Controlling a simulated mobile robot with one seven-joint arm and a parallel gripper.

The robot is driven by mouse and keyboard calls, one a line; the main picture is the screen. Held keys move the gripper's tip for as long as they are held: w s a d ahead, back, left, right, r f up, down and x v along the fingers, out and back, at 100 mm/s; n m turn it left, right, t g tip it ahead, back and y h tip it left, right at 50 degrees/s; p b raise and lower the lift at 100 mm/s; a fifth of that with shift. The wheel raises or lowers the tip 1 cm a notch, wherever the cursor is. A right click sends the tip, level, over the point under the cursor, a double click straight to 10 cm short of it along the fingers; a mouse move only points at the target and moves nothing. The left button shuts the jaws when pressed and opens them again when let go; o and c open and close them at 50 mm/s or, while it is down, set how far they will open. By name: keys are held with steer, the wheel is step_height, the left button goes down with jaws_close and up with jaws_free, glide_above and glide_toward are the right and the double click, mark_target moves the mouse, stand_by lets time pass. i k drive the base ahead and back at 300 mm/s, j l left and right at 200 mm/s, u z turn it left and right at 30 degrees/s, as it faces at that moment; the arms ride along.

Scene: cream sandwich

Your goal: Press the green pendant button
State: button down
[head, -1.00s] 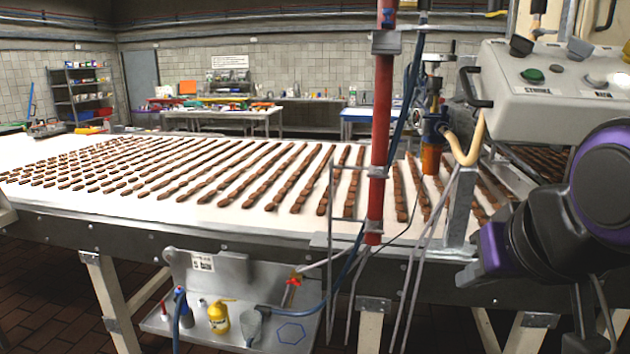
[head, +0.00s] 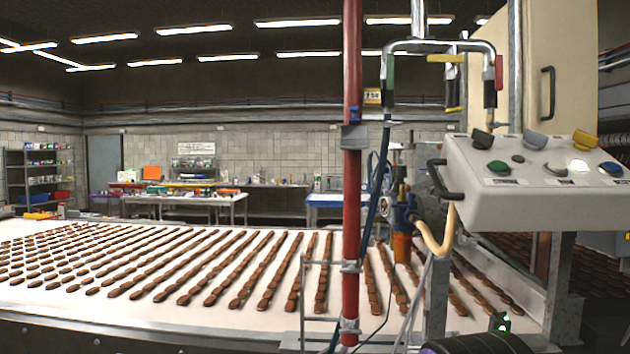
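The green button (head: 498,167) sits at the left of the sloped face of a grey pendant box (head: 505,203), at the right in the head view. A label strip lies just below it. Other knobs and buttons share the panel, among them a lit white one (head: 578,166) and a blue one (head: 610,169). Part of my arm (head: 470,345) shows at the bottom edge, below the pendant and well apart from the button. My gripper's fingers cannot be made out.
A vertical red pipe (head: 352,200) and a dark blue hose stand left of the pendant. A black handle (head: 441,180) juts from the box's left side. The wide white conveyor (head: 215,312) carries rows of brown biscuits. The space directly in front of the panel looks clear.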

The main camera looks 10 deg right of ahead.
mark_target(497, 165)
steer(key=z, duration=0.95)
steer(key=j+z, duration=0.1)
steer(key=i+u, duration=0.2)
steer(key=k+z, duration=0.2)
steer(key=i, duration=0.05)
